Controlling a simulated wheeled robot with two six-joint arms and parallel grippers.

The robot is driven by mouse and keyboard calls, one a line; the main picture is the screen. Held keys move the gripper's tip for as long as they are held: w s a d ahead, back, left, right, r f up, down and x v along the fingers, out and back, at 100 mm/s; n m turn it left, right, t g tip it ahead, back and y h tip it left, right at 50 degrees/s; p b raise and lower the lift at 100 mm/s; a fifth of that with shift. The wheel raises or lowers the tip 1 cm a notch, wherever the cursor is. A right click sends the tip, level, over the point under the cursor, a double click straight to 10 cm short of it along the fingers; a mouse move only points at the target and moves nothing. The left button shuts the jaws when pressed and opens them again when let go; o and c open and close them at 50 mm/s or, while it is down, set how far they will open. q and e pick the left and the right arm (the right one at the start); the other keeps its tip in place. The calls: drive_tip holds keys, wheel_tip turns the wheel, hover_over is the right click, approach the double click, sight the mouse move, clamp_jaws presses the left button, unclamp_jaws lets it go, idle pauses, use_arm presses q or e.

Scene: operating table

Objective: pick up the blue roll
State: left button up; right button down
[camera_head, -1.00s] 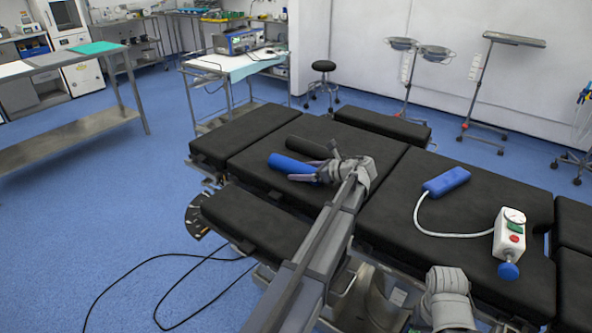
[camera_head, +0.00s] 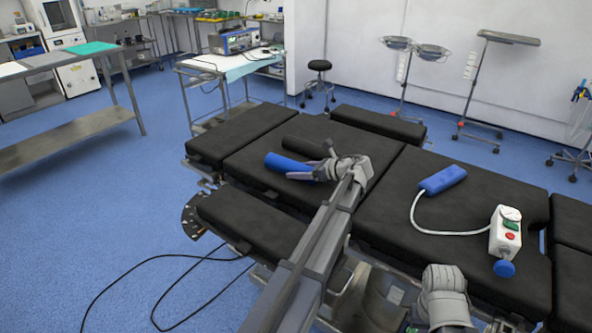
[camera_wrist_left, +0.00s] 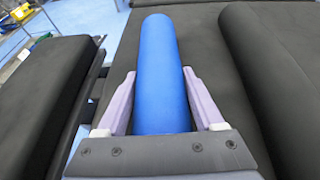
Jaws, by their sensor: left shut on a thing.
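The blue roll (camera_head: 286,163) lies on the black operating table (camera_head: 395,222), and in the left wrist view the roll (camera_wrist_left: 158,75) runs away from me between the two fingers. My left gripper (camera_head: 308,172) is shut on the near end of the roll, with one lilac finger on each side, as the left wrist view shows (camera_wrist_left: 160,105). I cannot tell whether the roll is clear of the table surface. My right gripper is not clearly seen; only a grey part of my right arm shows at the bottom of the head view.
A black roll (camera_head: 303,147) lies just beyond the blue one and shows at the right of the wrist view (camera_wrist_left: 270,75). A blue cuff (camera_head: 442,180) with a white tube and gauge device (camera_head: 505,232) lie on the table to the right. Black cables lie on the floor.

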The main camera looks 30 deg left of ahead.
sight(299, 164)
use_arm(q)
wheel_tip(299, 164, up, 10)
drive_tip(key=p, duration=1)
